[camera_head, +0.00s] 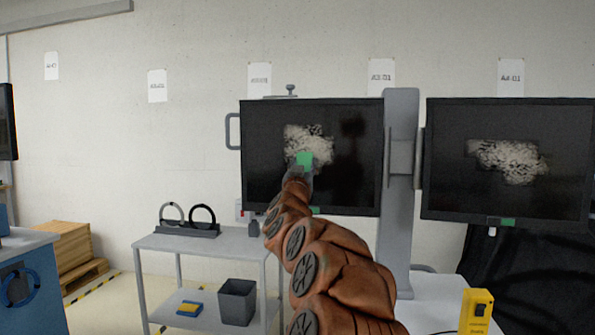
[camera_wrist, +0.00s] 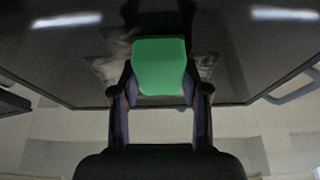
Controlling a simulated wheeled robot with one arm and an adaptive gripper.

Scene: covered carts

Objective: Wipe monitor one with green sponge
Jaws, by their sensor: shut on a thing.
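My gripper (camera_head: 301,172) is shut on a green sponge (camera_head: 304,160) and holds it in front of the middle monitor (camera_head: 262,180). This dark screen has a pale, grainy smudge (camera_head: 308,139) at its centre, and the sponge overlaps the smudge's lower part. In the wrist view the sponge (camera_wrist: 160,65) sits between both fingers of my gripper (camera_wrist: 160,88), with smudge (camera_wrist: 112,58) showing beside it. I cannot tell whether the sponge touches the screen. A second monitor (camera_head: 450,185) at the right has a similar smudge (camera_head: 507,160). No number is readable on either monitor.
A grey post (camera_head: 401,245) stands between the monitors. A grey cart (camera_head: 205,245) at the left bears a stand with dark rings (camera_head: 188,230), with a bin (camera_head: 237,302) and a yellow-blue sponge (camera_head: 189,309) below. A yellow box (camera_head: 474,312) stands at lower right.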

